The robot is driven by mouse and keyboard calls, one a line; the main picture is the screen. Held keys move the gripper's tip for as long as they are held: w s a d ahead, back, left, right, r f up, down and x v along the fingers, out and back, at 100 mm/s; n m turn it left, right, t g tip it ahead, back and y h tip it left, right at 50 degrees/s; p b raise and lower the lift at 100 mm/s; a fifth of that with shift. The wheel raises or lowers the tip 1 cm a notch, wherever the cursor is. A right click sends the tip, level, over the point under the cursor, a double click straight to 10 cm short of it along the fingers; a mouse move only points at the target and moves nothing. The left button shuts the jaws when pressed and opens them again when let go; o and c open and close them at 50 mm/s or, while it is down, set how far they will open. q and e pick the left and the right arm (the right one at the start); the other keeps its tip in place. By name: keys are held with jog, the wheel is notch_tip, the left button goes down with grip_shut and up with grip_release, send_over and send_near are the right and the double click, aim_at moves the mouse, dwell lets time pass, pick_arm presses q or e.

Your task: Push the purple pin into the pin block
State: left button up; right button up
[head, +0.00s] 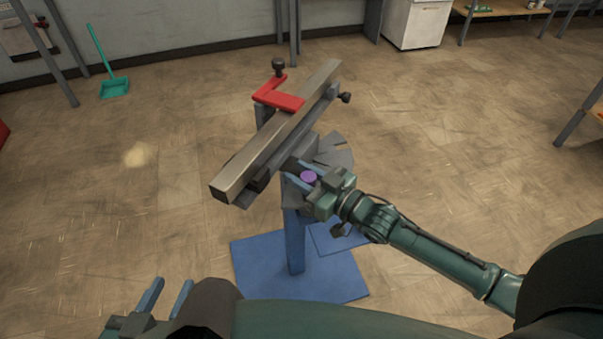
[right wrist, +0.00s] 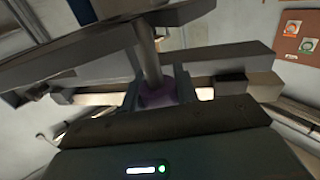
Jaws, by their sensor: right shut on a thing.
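The purple pin shows its round purple head (head: 308,177) at the side of the stand, just below the long metal bar. In the right wrist view the purple head (right wrist: 158,96) sits between the fingers, and a grey shaft runs up from it to a dark grey part. My right gripper (head: 306,172) is shut on the pin. The pin block seems to be the grey part at the shaft's far end (right wrist: 160,18); I cannot tell how deep the shaft sits in it. My left gripper (head: 167,296) is open and empty at the lower left, away from the stand.
The long metal bar (head: 275,133) lies tilted on top of the stand, with a red clamp (head: 283,98) over it. The stand has a blue post (head: 294,238) and blue base plates (head: 262,275). A teal dustpan (head: 114,88) lies far left.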

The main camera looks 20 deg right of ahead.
pick_arm(q)
jog(key=shift+r+p, duration=0.55)
jog(key=shift+p, duration=0.05)
dwell(1.1)
